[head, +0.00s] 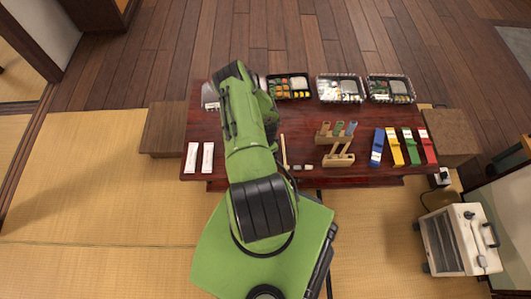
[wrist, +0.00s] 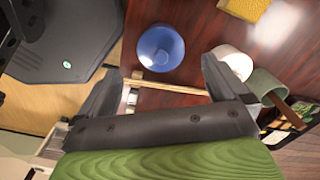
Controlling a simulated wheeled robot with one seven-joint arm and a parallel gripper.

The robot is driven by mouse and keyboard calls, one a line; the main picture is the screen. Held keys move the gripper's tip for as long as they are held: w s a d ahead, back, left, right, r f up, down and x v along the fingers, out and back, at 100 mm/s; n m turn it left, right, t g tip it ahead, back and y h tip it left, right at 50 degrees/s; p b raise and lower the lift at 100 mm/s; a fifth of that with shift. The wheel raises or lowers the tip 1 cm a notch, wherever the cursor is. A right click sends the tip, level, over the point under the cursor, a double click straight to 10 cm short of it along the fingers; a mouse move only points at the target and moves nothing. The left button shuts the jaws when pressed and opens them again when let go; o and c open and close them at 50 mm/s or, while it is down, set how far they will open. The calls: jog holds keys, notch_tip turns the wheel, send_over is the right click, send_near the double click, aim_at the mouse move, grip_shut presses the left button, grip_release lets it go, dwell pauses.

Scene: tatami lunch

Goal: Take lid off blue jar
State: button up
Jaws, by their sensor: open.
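A round blue thing (wrist: 160,47), seen from above in the wrist view, matches the blue jar. It stands on the dark red table (wrist: 200,25). I cannot tell its lid apart from its body. My gripper (wrist: 163,82) is open, with its two fingers spread wide at the left and right. The blue jar is beyond the fingertips, toward the top of the view, and nothing is held. In the head view my arm hides the gripper and the blue jar.
A pale wooden stick (wrist: 175,88) lies across the gap between the fingers. A white round vessel (wrist: 233,62) and a grey-green one (wrist: 266,82) are close to the right finger. The head view shows lunch boxes (head: 340,88), a wooden stand (head: 337,133) and coloured packets (head: 395,147) on the table.

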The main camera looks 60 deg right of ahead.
notch_tip(320, 180, down, 5)
jog(key=shift+w+r+b, duration=0.1)
jog(key=shift+b, duration=0.7)
jog(key=shift+r, duration=0.1)
jog(key=shift+c, duration=0.5)
jog(key=c, duration=1)
jog(key=shift+r, duration=0.1)
